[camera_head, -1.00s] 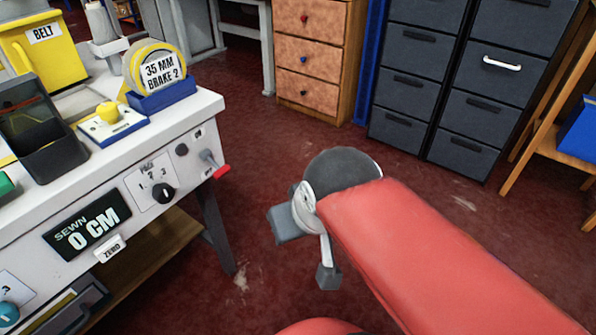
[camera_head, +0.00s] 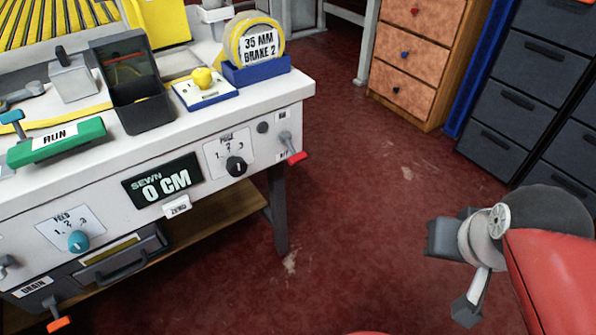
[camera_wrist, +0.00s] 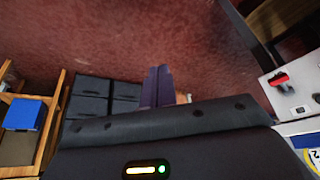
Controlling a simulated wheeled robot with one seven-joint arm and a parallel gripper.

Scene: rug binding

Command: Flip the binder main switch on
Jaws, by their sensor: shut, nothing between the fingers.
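The binder bench (camera_head: 120,165) has a white front panel. At its right end a lever with a red tip (camera_head: 296,156) sticks out, its tip low; small labels above and below it are hard to read. I take this for the main switch. A red part on a white panel shows at the right of the wrist view (camera_wrist: 279,79), probably the same lever. In the wrist view, my gripper (camera_wrist: 157,72) has its two dark fingers together, with nothing between them. In the head view my arm is at the lower right, well apart from the lever.
Wooden drawers (camera_head: 408,55) and dark drawers (camera_head: 520,100) stand behind. Red floor between bench and arm is clear.

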